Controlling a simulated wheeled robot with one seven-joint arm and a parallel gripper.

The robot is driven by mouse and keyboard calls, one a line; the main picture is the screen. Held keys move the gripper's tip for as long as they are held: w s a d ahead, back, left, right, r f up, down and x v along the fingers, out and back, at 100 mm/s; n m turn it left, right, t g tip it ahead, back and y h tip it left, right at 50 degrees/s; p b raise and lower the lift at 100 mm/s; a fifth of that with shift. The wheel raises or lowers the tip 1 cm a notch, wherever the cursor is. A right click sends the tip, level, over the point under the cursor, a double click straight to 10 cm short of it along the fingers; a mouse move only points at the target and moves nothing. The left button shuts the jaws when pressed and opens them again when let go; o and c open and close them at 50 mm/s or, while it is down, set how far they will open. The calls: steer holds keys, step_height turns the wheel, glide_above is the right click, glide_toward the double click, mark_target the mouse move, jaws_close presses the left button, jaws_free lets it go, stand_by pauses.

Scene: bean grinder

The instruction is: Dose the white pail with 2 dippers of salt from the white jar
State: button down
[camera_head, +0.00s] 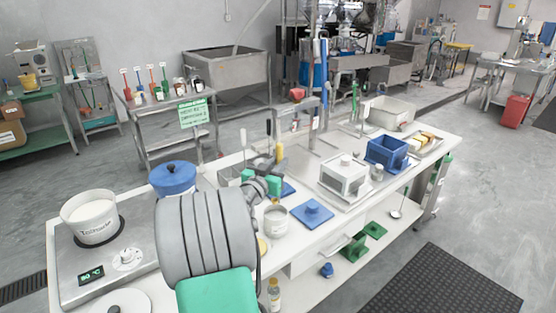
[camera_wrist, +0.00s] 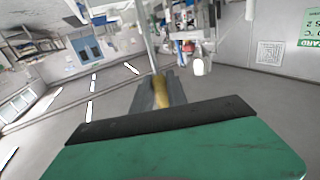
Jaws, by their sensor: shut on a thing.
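The white pail (camera_head: 92,218) stands at the left end of the bench on a flat metal unit and holds pale material. An open white jar (camera_head: 276,221) stands near the bench's front edge, right of my arm; its label is unreadable. In the wrist view my gripper (camera_wrist: 158,92) is shut on a yellow handle (camera_wrist: 160,88) with a thin rod (camera_wrist: 150,45) running away from it. A yellow handle (camera_head: 279,152) also shows above my gripper in the head view. The rod's far end cannot be made out. My arm partly hides the bench between pail and jar.
A blue lidded pot (camera_head: 173,178) stands behind my arm. A blue square piece (camera_head: 312,212), a white box-shaped unit (camera_head: 344,174) and a blue bin (camera_head: 387,153) stand to the right. A bottle (camera_head: 274,293) is low at the front.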

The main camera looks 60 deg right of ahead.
step_height(320, 180, down, 10)
steer(key=b, duration=0.9)
steer(key=shift+b, duration=0.35)
steer(key=shift+r+p, duration=2.9)
steer(key=shift+r, duration=2.85)
steer(key=shift+w, duration=0.1)
